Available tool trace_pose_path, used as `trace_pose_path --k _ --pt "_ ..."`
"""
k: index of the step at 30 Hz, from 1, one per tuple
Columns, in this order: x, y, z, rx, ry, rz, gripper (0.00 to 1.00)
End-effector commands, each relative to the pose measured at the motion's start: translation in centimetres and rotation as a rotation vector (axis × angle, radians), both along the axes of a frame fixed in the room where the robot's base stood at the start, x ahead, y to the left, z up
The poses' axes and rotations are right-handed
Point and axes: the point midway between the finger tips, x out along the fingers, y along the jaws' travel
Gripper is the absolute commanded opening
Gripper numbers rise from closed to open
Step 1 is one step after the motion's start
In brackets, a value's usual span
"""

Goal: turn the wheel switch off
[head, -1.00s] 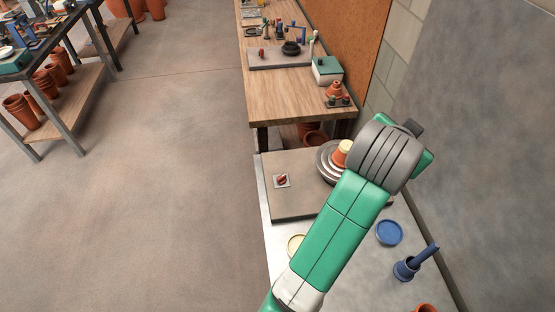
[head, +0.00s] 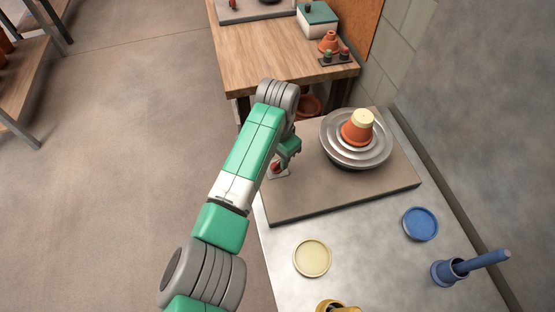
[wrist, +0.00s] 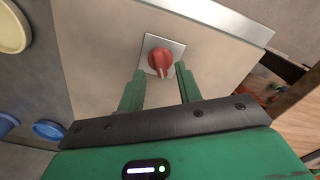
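The wheel switch (wrist: 160,58) is a red rotary knob on a pale square plate. In the wrist view it lies just beyond my fingertips, its pointer ridge toward my gripper (wrist: 160,80). My gripper is open, one finger on each side of the line to the knob, with nothing between them. In the head view my gripper (head: 285,160) is at the switch (head: 276,170), partly covering it. Whether a finger touches the knob cannot be told. The metal potter's wheel (head: 332,152) carries an upturned terracotta pot (head: 356,132) with a cream top.
The switch sits near the left edge of a grey-brown slab (head: 300,203). A cream dish (head: 312,258), a blue dish (head: 420,224) and a blue pot with a tool (head: 446,272) stand on the metal table. A wooden bench (head: 270,50) stands beyond.

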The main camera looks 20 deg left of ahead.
Motion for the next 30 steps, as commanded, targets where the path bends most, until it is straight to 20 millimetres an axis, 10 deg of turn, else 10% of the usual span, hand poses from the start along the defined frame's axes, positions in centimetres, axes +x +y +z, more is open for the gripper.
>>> trace_pose_path --k 12,18,30 --pt "0.0 0.0 -1.8 0.001 -0.001 0.0 0.35" --pt "0.0 0.0 -1.8 0.001 -0.001 0.0 0.0" --pt "0.0 -0.1 -1.5 0.0 0.0 0.058 0.0"
